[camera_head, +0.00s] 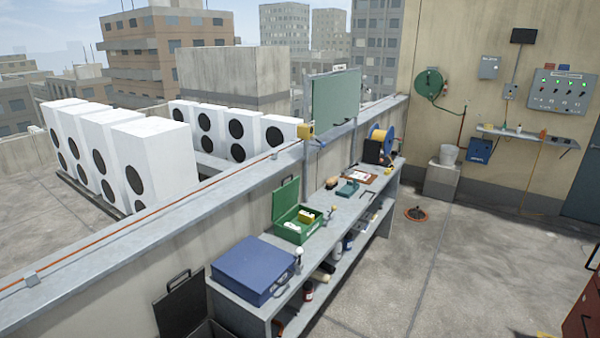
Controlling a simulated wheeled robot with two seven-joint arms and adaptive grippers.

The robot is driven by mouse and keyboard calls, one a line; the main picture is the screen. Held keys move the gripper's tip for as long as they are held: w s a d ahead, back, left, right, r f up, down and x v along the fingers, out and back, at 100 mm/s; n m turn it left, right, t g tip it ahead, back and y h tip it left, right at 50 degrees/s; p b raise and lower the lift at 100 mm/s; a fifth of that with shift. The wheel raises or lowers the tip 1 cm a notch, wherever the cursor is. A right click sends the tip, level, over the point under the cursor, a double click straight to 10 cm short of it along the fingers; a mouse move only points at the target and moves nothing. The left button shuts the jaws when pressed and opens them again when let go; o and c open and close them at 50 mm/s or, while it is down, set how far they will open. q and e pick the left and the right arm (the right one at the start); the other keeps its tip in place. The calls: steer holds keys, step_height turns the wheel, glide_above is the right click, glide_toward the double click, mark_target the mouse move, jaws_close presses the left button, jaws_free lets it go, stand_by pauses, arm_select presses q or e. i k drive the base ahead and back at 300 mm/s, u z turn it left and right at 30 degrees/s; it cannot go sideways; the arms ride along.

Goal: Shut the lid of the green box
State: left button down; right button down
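The green box (297,232) stands on the grey workbench along the parapet wall. Its lid (286,198) is open and stands upright at the box's left side. A yellow item (307,217) and a white item show inside the box. Neither of my grippers is in this view.
A blue case (252,268) lies shut on the bench in front of the green box, with a spray bottle (298,260) between them. A dark open case (183,306) stands at the bench's near end. A red cabinet (584,315) is at the lower right.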

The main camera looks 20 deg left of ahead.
mark_target(286, 196)
steer(key=z, duration=0.05)
steer(key=i, duration=1.85)
steer(key=u, duration=2.45)
